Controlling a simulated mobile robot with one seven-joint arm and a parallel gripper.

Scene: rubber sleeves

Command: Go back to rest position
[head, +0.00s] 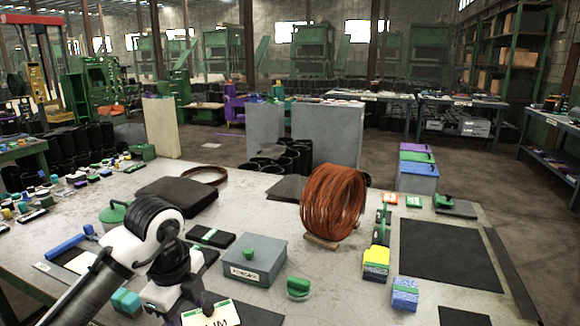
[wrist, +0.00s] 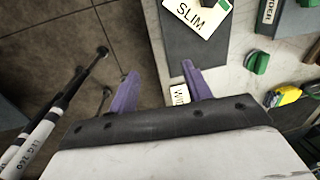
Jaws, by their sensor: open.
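My gripper (wrist: 160,84) shows in the wrist view with two purple fingers spread apart and nothing between them. It is over the table's near edge, with tiled floor on the left and a dark mat (wrist: 208,52) on the right. The right finger partly hides a white label (wrist: 179,95). In the head view my white and black arm reaches in from the bottom left over the table (head: 410,300); the fingertips are not clear there.
A SLIM card (wrist: 190,18) lies on the dark mat. A lidded grey box (head: 257,260), a large copper-coloured coil (head: 333,203), a yellow block (head: 376,262) and a blue block (head: 405,292) stand on the table. A flat black mat (head: 445,255) at right is bare.

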